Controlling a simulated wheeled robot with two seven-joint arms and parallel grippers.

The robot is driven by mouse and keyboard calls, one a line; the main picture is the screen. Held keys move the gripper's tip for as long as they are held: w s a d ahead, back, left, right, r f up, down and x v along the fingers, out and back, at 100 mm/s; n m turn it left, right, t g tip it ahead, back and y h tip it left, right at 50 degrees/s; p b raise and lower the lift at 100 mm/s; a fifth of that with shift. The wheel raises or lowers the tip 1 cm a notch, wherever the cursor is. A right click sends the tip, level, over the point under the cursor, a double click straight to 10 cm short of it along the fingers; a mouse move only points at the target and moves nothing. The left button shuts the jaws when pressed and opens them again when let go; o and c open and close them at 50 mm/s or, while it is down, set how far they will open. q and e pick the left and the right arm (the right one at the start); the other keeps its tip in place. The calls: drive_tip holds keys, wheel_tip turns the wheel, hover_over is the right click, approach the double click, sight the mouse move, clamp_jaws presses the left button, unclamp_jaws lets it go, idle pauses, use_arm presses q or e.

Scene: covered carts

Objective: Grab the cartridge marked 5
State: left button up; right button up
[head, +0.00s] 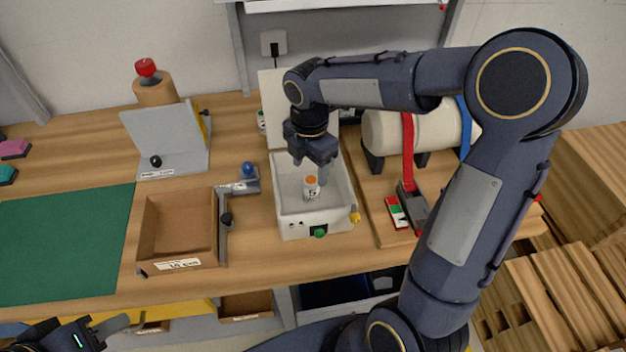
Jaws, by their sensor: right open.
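The cartridge marked 5 (311,190) is a small white cylinder with an orange top. It stands upright inside a white open box (296,226) with its lid raised at the back. My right gripper (311,176) points down into the box, right above or around the cartridge's top. Its jaws are open; I cannot tell whether a finger touches the cartridge. My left gripper (100,328) is at the bottom left edge, partly cut off, away from the box.
A brown tray (147,232) stands left of the box, beside a green mat (65,240). A grey hinged stand (165,140) is behind the tray. A cream cylinder (385,132) with red and blue straps lies on a board to the right.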

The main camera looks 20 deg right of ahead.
sight(311, 188)
drive_tip(key=shift+w+f, duration=0.2)
drive_tip(key=shift+f, duration=0.25)
drive_tip(key=f, duration=0.4)
drive_tip(key=f+p, duration=0.1)
drive_tip(key=f, duration=0.2)
drive_tip(key=shift+s+d+f, duration=0.1)
drive_tip(key=shift+s, duration=0.15)
drive_tip(key=c, duration=1.1)
